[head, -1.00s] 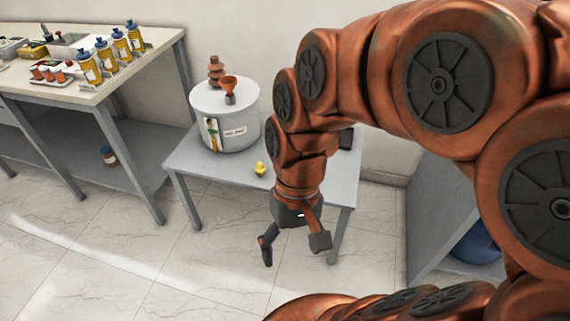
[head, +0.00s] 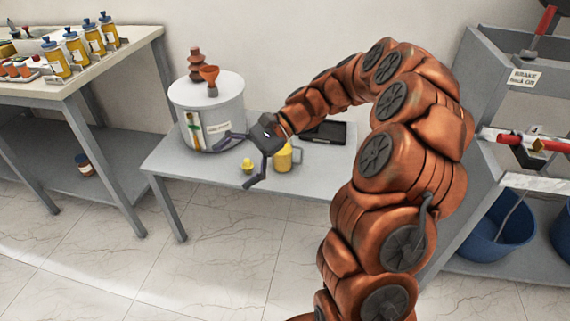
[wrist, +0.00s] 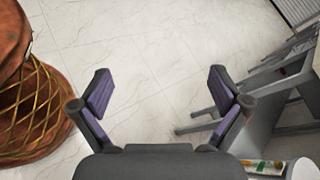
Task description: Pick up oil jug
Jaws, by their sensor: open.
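A yellow jug (head: 283,158) with a pale handle on its right stands on a small grey table (head: 205,170). I take it to be the oil jug; its upper left is partly hidden by my gripper. My gripper (head: 234,163) is open and empty, its fingers spread to the left and down, in front of the white drum and left of the jug in the picture. In the wrist view my gripper (wrist: 160,76) shows both fingers apart with only floor between them. The jug does not show in the wrist view.
A white transformer drum (head: 226,103) with a brown bushing and an orange funnel (head: 209,74) stands left on the table. A small yellow object (head: 248,164) and a black flat item (head: 325,131) lie there too. A bench (head: 120,52) with yellow bottles stands left, grey shelving (head: 484,75) right.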

